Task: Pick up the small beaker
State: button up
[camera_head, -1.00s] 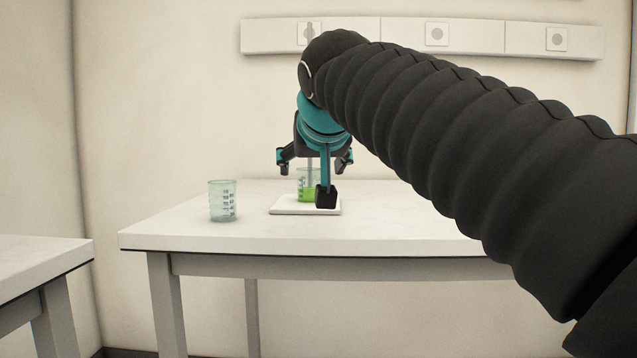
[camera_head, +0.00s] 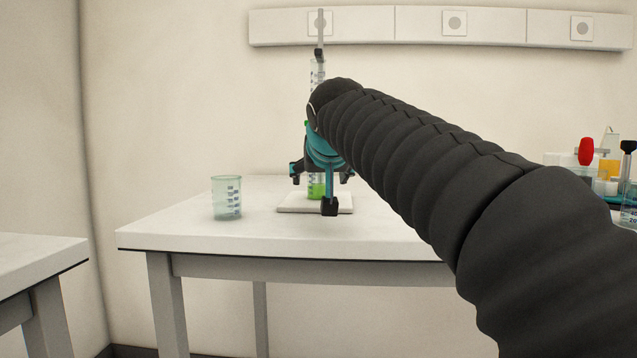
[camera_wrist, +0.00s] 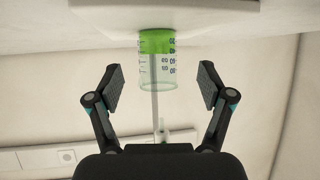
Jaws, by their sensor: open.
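A clear beaker with bright green liquid (camera_head: 316,188) stands upright on a white plate (camera_head: 290,207) on the table. In the wrist view my open fingers (camera_wrist: 161,84) lie left and right of the beaker with gaps on both sides. A second, empty beaker (camera_head: 227,198) stands on the table to the left.
A burette (camera_head: 318,75) on a rod rises behind my wrist above the plate. The white table (camera_head: 180,232) is clear around the empty beaker. Another table (camera_head: 35,260) is at the left. Lab items, including a red-topped one (camera_head: 586,152), stand at the right edge.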

aim_at(320, 179)
jog(key=x, duration=0.5)
jog(key=shift+w+d+r, duration=0.1)
jog(key=shift+w+r, duration=0.05)
jog(key=shift+w, duration=0.05)
jog(key=c, duration=1.4)
jog(key=shift+r, duration=0.1)
jog(key=shift+r, duration=0.5)
jog(key=shift+s+r, duration=0.15)
jog(key=shift+r, duration=0.15)
jog(key=s+d, duration=0.1)
jog(key=s, duration=0.4)
jog(key=s+d, duration=0.1)
jog(key=s, duration=0.5)
jog(key=s+d+b, duration=0.1)
jog(key=s, duration=0.5)
jog(key=shift+s+f, duration=0.1)
jog(key=shift+s, duration=0.1)
jog(key=shift+s+a, duration=0.1)
jog(key=shift+s, duration=0.05)
